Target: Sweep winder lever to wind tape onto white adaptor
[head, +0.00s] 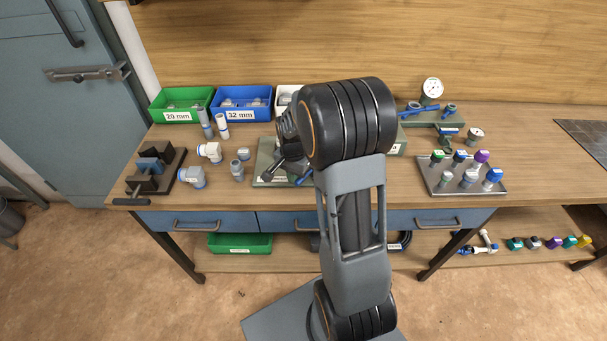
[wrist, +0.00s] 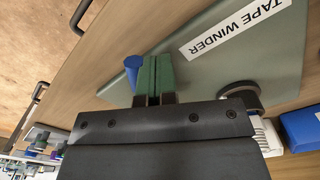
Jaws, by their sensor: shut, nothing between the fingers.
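The tape winder is a grey-green plate labelled TAPE WINDER (wrist: 215,35) in the wrist view. Its edge also shows in the head view (head: 264,180), mostly hidden by my arm. My gripper (wrist: 156,58) is shut and empty, its two green-faced fingers together over the plate's edge. A blue cylinder (wrist: 132,66), perhaps the lever's knob, is right beside the left finger; I cannot tell whether they touch. A grey ring-shaped part (wrist: 238,90) sits on the plate at right. A white ribbed piece (wrist: 267,136), perhaps the white adaptor, is partly hidden by my gripper body.
Green (head: 180,115) and blue (head: 242,114) bins stand at the back left. Loose fittings (head: 209,151) and a black vice (head: 155,172) are left of the winder. A grey tray of coloured fittings (head: 461,184) and a gauge (head: 432,88) are at right.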

